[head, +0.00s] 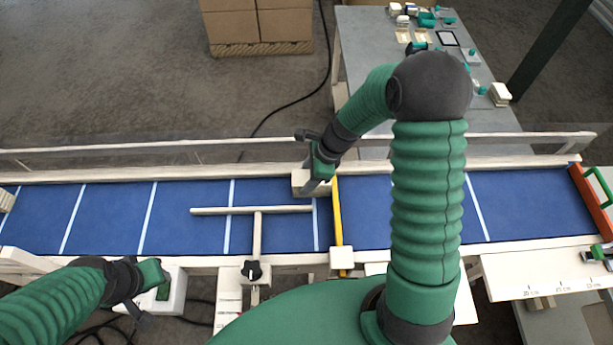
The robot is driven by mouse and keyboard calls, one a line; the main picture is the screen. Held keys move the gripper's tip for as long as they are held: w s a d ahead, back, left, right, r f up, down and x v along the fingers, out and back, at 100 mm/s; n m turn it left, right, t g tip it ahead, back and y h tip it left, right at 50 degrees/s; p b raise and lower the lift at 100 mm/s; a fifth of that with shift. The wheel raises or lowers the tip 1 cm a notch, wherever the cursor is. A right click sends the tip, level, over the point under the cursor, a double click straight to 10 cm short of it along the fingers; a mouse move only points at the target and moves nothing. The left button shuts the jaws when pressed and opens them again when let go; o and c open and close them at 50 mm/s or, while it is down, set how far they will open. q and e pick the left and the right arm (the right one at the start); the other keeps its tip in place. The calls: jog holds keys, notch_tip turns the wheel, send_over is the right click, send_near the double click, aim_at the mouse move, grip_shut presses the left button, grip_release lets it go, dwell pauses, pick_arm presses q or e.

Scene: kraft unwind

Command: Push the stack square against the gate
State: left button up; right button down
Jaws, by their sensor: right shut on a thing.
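A yellow bar (338,212) crosses the blue belt (275,232); it looks like the gate, though I cannot be sure. A cream block (300,181) sits at the far side of the belt, just left of the bar's far end. My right gripper (319,180) is shut on this block, partly covering it. Whether the block is the stack, and whether it touches the bar, I cannot tell. My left gripper (150,288) is over a white box with a green top (176,291) at the near side; its fingers are unclear.
A pale T-shaped bar (257,228) with a black knob (252,270) reaches over the belt. A red-orange end piece (588,199) with a green handle stands far right. A grey table (490,110) holds small items. Cartons (258,22) stand behind. The belt's left part is clear.

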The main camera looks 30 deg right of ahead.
jog(key=c, duration=0.9)
grip_release()
jog(key=shift+c, duration=0.2)
jog(key=o, duration=0.4)
jog(key=shift+w+a, duration=0.1)
jog(key=b+v, duration=0.1)
jog(key=v, duration=1.5)
jog(key=shift+r+b, duration=0.3)
jog(key=shift+b, duration=0.1)
